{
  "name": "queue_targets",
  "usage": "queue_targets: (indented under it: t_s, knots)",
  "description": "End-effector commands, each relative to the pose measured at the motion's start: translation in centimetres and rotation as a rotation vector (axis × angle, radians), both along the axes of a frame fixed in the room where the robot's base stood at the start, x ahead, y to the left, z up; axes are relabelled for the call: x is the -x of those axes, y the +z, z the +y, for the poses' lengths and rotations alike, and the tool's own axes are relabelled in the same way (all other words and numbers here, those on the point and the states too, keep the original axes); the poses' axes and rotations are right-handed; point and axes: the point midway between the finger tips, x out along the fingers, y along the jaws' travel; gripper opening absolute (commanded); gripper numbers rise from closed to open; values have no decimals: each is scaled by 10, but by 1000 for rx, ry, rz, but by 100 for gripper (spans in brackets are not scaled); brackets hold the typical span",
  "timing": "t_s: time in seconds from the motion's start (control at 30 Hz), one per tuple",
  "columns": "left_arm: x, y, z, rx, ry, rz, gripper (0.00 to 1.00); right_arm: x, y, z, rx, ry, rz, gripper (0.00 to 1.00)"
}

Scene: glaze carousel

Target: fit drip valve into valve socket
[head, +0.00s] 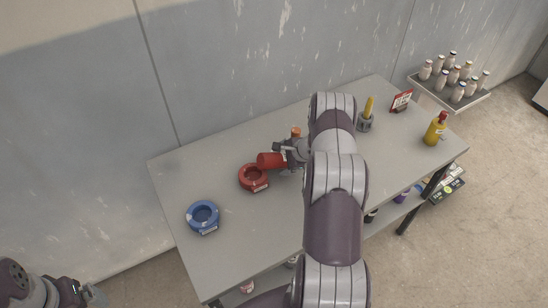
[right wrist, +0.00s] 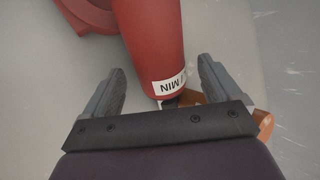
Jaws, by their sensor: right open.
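I cannot tell for sure which part is the drip valve or the valve socket. A red cylinder (head: 270,161) is beside the red ring (head: 253,184). In the right wrist view the red cylinder (right wrist: 150,40) has a white label reading "MIN", and its labelled end is between my right fingers. My right gripper (head: 285,157) is open around that end; it also shows in the wrist view (right wrist: 160,88), with gaps beside both fingers. My left gripper (head: 96,296) is at the lower left, away from the table.
A blue ring (head: 202,217) with a label lies on the grey table (head: 235,245) at left. A grey holder (head: 364,122) with a yellow stick, a red sign (head: 401,100) and a yellow bottle (head: 435,129) stand right. A shelf of bottles (head: 450,97) is beyond. My right arm hides mid-table.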

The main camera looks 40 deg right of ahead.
Motion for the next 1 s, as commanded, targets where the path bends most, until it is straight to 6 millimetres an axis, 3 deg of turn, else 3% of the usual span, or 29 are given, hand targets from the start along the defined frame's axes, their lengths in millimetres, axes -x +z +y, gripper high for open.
queue_targets:
  t_s: [0.23, 0.27, 0.43, 0.5, 0.87, 1.0]
  knots:
    - [0, 0, 0, 0, 0, 1, 95, -3, -4, 0, 1, -1, -1, 91]
    - [0, 0, 0, 0, 0, 1, 95, -3, -4, 0, 1, -1, -1, 84]
    - [0, 0, 0, 0, 0, 1, 95, -3, -4, 0, 1, -1, -1, 29]
    - [0, 0, 0, 0, 0, 1, 95, -3, -3, 0, 1, -1, -1, 20]
    - [0, -6, 0, 0, 0, 0, 95, 6, 5, -3, 2, -1, -3, 20]
    - [0, -19, 0, 0, 0, 1, 95, 36, 21, -10, 2, -7, -2, 20]
